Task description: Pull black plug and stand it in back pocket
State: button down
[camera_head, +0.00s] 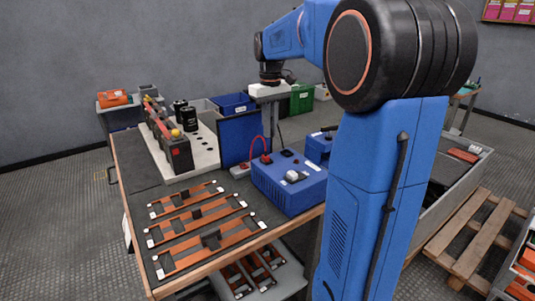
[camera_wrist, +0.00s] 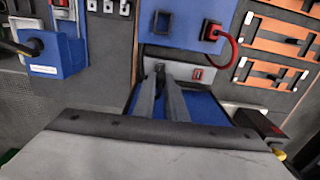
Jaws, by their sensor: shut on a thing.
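My gripper (camera_wrist: 164,82) shows in the wrist view with its two long grey fingers close together, shut on the black plug (camera_wrist: 160,68). Only a small dark part of the plug shows between the tips. The tips are at the left part of a grey holder (camera_wrist: 182,66) with a red piece in it. I cannot tell whether the plug is inside a pocket or just above it. In the head view my gripper's white body (camera_head: 268,89) hangs behind an upright blue panel (camera_head: 240,138), which hides the fingertips. The holder (camera_head: 239,172) partly shows beside the panel.
A blue box (camera_head: 289,184) has a red plug with a red cable (camera_wrist: 234,45) and a dark square (camera_wrist: 162,22) on top. Copper bars (camera_head: 210,238) lie at the table's front. A white capacitor rack (camera_head: 205,154) stands left of the panel.

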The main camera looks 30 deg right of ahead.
jog(key=shift+s+d, duration=0.2)
jog(key=shift+s, duration=1.15)
jog(key=shift+s+d, duration=0.15)
jog(key=shift+s, duration=1.25)
jog(key=shift+s+d, duration=0.2)
jog(key=shift+s, duration=1.15)
jog(key=shift+f, duration=0.1)
jog(key=shift+f, duration=0.7)
jog(key=shift+f, duration=0.4)
